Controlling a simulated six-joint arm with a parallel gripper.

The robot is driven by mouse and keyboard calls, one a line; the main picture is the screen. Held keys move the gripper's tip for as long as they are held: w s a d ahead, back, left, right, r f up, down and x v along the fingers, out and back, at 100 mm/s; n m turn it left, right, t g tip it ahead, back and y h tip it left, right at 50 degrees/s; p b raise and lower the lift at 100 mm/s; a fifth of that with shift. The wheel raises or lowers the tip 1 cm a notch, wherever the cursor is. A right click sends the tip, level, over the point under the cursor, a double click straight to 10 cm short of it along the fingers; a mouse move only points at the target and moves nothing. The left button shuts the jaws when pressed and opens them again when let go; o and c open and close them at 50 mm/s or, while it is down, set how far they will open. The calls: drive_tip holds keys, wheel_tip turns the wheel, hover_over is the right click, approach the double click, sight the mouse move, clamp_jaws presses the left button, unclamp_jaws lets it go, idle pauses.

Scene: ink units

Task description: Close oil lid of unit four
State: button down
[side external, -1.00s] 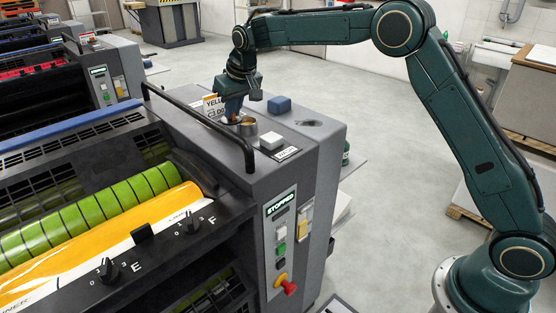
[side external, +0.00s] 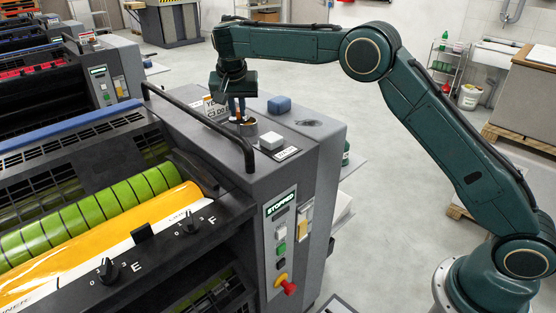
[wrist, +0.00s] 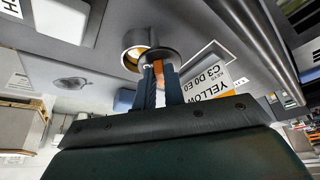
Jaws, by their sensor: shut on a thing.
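The oil filler (wrist: 134,38) is a round metal neck with an amber inside on top of the unit; it also shows in the side view (side external: 247,131). The oil lid (wrist: 172,55) looks like a dark disc with an orange tab, tilted at the filler and partly over its mouth. My gripper (wrist: 160,70) is shut on the lid's tab, with its blue fingers on either side. In the side view my gripper (side external: 237,112) is just above the filler, and the fingers hide part of it. Whether the lid touches the rim all round cannot be told.
A white block (side external: 271,141) and a blue block (side external: 279,105) sit on the unit top. A black handrail (side external: 205,121) runs along its left edge. Other units stand at the far left.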

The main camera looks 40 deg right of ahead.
drive_tip(key=shift+s+d+m+g, duration=0.1)
drive_tip(key=shift+m+g, duration=0.2)
drive_tip(key=shift+m, duration=0.7)
drive_tip(key=c, duration=1.5)
unclamp_jaws()
drive_tip(key=shift+n, duration=0.7)
